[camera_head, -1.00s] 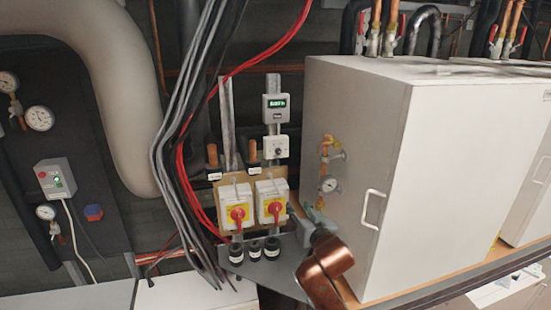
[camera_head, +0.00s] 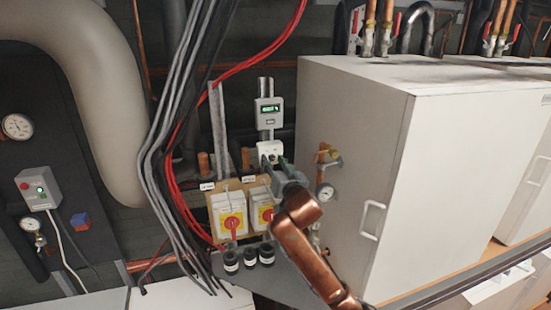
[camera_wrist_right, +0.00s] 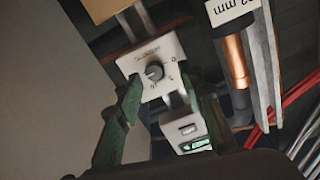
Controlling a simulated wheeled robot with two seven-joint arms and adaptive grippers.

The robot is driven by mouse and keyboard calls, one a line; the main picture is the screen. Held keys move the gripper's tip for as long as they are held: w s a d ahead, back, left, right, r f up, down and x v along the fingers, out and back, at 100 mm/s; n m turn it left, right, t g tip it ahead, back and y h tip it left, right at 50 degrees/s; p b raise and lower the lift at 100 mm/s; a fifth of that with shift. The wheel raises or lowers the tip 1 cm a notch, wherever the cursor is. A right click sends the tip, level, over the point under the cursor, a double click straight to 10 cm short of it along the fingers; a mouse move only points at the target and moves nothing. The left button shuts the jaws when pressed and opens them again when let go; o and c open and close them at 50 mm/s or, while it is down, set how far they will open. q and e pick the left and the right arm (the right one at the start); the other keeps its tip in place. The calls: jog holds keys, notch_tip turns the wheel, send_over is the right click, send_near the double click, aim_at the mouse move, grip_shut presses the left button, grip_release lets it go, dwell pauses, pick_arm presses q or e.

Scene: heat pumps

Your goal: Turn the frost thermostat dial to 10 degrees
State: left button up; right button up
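The frost thermostat is a small white box (camera_head: 270,148) on a vertical rail, below a grey box with a lit green display (camera_head: 268,111). In the right wrist view its dark round dial (camera_wrist_right: 154,72) shows at the centre of the white face; its scale is too small to read. My right gripper (camera_head: 274,163) is in front of the thermostat's lower part. In the right wrist view its two green fingers are spread (camera_wrist_right: 158,88), one on each side of the box, with nothing held. Whether they touch the box I cannot tell. My left gripper is not in view.
Two white switch boxes with red-and-yellow knobs (camera_head: 232,222) sit below the thermostat. Grey and red cables (camera_head: 178,150) hang at the left. A large white cabinet (camera_head: 350,150) with a gauge and pipe stands close on the right.

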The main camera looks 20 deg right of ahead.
jog(key=shift+w+d+f, duration=0.1)
jog(key=shift+w+f, duration=0.3)
jog(key=shift+w, duration=0.45)
jog(key=shift+d, duration=0.15)
jog(key=shift+s+r, duration=0.15)
jog(key=shift+s, duration=0.1)
jog(key=shift+s+r, duration=0.1)
jog(key=shift+s, duration=0.15)
jog(key=shift+c, duration=0.9)
jog(key=shift+w, duration=0.2)
jog(key=shift+c, duration=0.9)
jog(key=shift+w, duration=0.15)
jog(key=shift+c, duration=0.7)
grip_shut()
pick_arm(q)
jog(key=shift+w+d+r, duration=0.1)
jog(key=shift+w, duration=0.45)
